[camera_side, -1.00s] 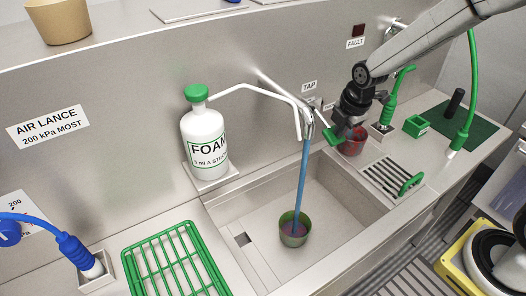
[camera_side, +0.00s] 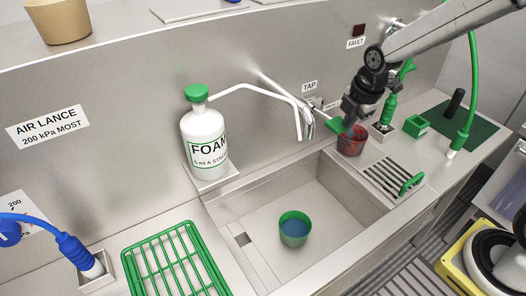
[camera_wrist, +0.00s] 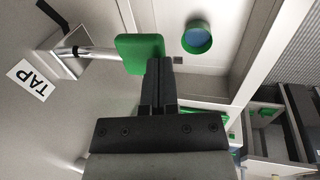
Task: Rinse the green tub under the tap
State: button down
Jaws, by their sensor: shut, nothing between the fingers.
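The green tub (camera_side: 294,231) stands upright on the sink floor with blue water in it. In the wrist view the tub (camera_wrist: 197,39) shows beyond my fingertips. The tap (camera_side: 308,124) is on the back wall above the sink, and no stream falls from it. Its green lever paddle (camera_side: 337,126) also shows in the wrist view (camera_wrist: 137,52). My gripper (camera_side: 347,118) is shut and empty beside the paddle. In the wrist view its fingertips (camera_wrist: 163,66) are right against or very near the paddle; I cannot tell if they touch.
A red tub (camera_side: 351,144) stands just below my gripper. A white foam bottle (camera_side: 205,135) with a long spout is left of the tap. A green rack (camera_side: 172,262) lies left of the sink (camera_side: 335,185). A slotted drain plate (camera_side: 388,177) is to the right.

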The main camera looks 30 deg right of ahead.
jog(key=s+v, duration=0.1)
jog(key=v, duration=0.8)
jog(key=shift+s, duration=0.3)
jog(key=shift+f, duration=0.2)
jog(key=s+f+m, duration=0.4)
jog(key=f+m, duration=0.2)
jog(key=m, duration=0.3)
jog(key=s+a+f+m, duration=0.1)
jog(key=s+f+m, duration=0.3)
jog(key=m, duration=0.5)
jog(key=shift+s+a+f, duration=0.15)
jog(key=shift+a+f, duration=0.05)
jog(key=shift+f, duration=0.75)
